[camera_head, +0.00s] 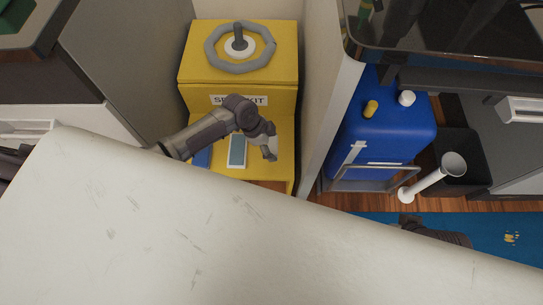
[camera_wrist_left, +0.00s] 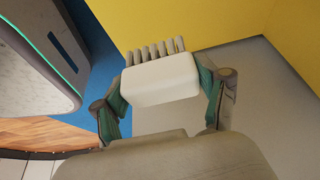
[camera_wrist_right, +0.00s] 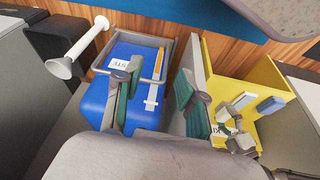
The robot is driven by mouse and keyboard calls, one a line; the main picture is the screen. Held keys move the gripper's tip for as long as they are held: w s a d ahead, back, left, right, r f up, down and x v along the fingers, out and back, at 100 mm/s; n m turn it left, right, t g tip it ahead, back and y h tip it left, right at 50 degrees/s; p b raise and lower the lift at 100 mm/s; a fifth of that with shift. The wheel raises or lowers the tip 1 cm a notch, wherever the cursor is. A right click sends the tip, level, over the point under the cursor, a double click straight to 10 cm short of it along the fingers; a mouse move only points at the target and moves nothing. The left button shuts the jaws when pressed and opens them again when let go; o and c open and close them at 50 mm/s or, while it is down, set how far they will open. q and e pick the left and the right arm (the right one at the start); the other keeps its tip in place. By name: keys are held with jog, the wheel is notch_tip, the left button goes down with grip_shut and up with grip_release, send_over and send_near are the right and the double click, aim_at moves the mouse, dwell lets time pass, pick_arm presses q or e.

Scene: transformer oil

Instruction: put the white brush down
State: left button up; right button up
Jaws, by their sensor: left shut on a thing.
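The white brush (camera_wrist_left: 162,80) is between the fingers of my left gripper (camera_wrist_left: 160,95), bristles pointing away, in the left wrist view. In the head view my left gripper (camera_head: 268,143) is shut on it in the front opening of the yellow spill kit cabinet (camera_head: 240,75), and the brush shows only as a small pale shape. A grey surface lies beyond the brush; I cannot tell whether they touch. My right gripper (camera_wrist_right: 155,100) is open and empty, with a blue container (camera_wrist_right: 108,95) beyond its fingers in the right wrist view.
A blue and white item (camera_head: 237,150) lies in the cabinet beside my left gripper. A grey ring (camera_head: 212,52) sits on the cabinet top. A white funnel (camera_head: 430,182) stands near a black bin (camera_head: 470,150). A large pale surface (camera_head: 130,225) fills the foreground.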

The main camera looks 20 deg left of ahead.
pick_arm(q)
notch_tip(320, 180, down, 2)
jog(key=shift+f, duration=0.15)
notch_tip(320, 180, down, 3)
jog(key=shift+r+b, duration=0.15)
jog(key=shift+b, duration=0.7)
jog(key=shift+f, duration=0.85)
pick_arm(e)
jog(key=shift+w+a+f+t, duration=0.15)
jog(key=shift+w+f+t, duration=0.15)
jog(key=shift+w+f, duration=0.15)
jog(key=shift+w+a+f+t, duration=0.15)
jog(key=shift+w+f+t, duration=0.15)
jog(key=shift+w, duration=0.25)
jog(key=shift+w, duration=0.15)
pick_arm(q)
jog(key=o, duration=1.2)
pick_arm(e)
jog(key=shift+w, duration=0.2)
jog(key=shift+a, duration=0.1)
pick_arm(q)
jog(key=shift+f, duration=0.1)
